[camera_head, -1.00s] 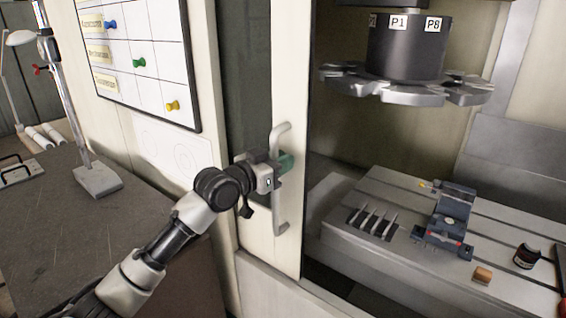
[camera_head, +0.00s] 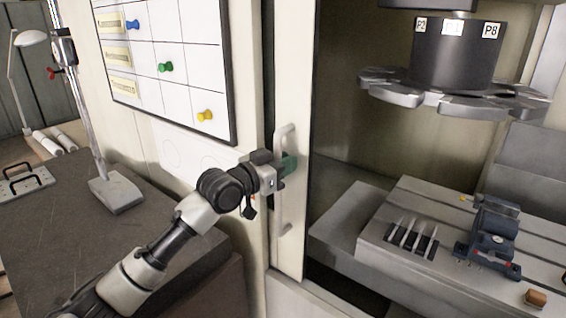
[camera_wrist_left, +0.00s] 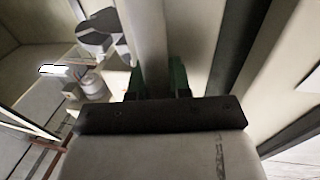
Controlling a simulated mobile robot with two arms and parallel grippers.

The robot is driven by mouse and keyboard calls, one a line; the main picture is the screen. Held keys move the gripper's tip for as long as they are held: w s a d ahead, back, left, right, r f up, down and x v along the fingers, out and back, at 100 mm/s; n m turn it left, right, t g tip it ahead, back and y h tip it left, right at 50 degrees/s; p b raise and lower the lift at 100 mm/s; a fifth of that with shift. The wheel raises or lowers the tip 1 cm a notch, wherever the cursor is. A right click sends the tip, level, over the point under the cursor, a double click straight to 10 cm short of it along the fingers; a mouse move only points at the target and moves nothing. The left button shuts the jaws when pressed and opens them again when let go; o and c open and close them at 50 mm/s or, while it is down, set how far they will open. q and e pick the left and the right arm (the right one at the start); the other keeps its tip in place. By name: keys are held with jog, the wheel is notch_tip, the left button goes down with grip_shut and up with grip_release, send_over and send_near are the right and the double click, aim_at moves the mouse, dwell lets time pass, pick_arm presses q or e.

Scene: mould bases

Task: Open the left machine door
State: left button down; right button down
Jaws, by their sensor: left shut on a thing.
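The left machine door (camera_head: 291,100) is a cream panel, now slid mostly behind the fixed frame at its left, with the machine's inside open to view on its right. Its upright bar handle (camera_head: 283,215) is pale grey; it also shows in the left wrist view (camera_wrist_left: 151,45). My left gripper (camera_head: 288,164) is shut around the middle of this handle, its green fingers one on each side of the bar in the wrist view (camera_wrist_left: 156,80). My right gripper is not in view.
Inside the machine, a tool carousel (camera_head: 455,92) hangs above a slotted table (camera_head: 405,240) with a vise (camera_head: 490,238) and a small brown block (camera_head: 535,298). A board with coloured pins (camera_head: 170,60) hangs at left above a dark workbench (camera_head: 60,235).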

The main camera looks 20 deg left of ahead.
pick_arm(q)
jog(key=c, duration=1.1)
grip_release()
jog(key=shift+s+d, duration=0.1)
jog(key=shift+d, duration=0.15)
jog(key=shift+o, duration=0.2)
jog(key=shift+a, duration=0.1)
jog(key=b+v, duration=0.4)
jog(key=v, duration=0.6)
jog(key=shift+s+a, duration=0.2)
jog(key=shift+s, duration=0.1)
jog(key=shift+f, duration=0.1)
